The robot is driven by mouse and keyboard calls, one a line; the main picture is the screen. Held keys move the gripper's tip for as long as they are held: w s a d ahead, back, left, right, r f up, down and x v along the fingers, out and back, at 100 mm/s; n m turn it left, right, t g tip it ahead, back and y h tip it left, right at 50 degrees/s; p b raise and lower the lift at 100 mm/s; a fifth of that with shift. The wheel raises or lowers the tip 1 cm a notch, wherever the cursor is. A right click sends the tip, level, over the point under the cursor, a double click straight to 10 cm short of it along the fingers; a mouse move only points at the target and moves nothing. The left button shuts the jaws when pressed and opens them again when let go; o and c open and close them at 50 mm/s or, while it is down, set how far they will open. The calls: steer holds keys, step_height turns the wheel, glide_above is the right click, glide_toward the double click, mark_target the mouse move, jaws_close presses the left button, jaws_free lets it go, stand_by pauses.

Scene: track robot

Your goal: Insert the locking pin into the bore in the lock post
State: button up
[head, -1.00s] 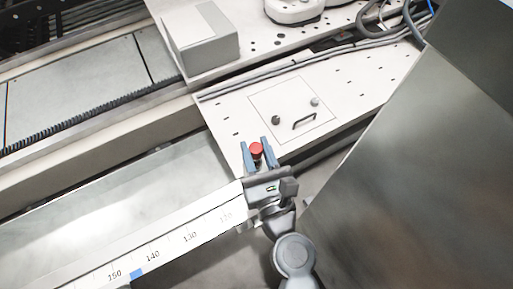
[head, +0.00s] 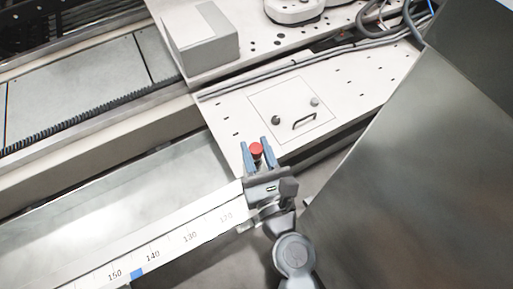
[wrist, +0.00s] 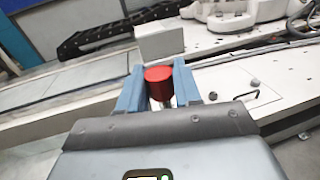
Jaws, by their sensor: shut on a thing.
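The locking pin (head: 256,149) has a red round head and sits between the two blue fingers of my gripper (head: 256,150). In the wrist view the red head of the locking pin (wrist: 158,82) stands between the fingers of my gripper (wrist: 158,92), with a short bright shank below it. The gripper is shut on the pin. It is near the front edge of a white deck, beyond the end of a white ruler. The lower end of the pin is hidden. I cannot make out the lock post or its bore in either view.
A white deck (head: 225,118) carries a square panel (head: 270,100) with a dark handle (head: 304,121) and two small knobs. A grey-white box (head: 205,45) stands behind. A ruler scale (head: 175,240) lies at lower left. A large metal sheet (head: 420,170) rises at right.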

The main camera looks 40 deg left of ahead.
mark_target(257, 160)
steer(key=shift+f+b, duration=1.85)
steer(key=shift+f, duration=0.05)
steer(key=o, duration=1.1)
steer(key=v, duration=0.7)
steer(key=shift+s+d, duration=0.25)
steer(key=shift+d, duration=0.1)
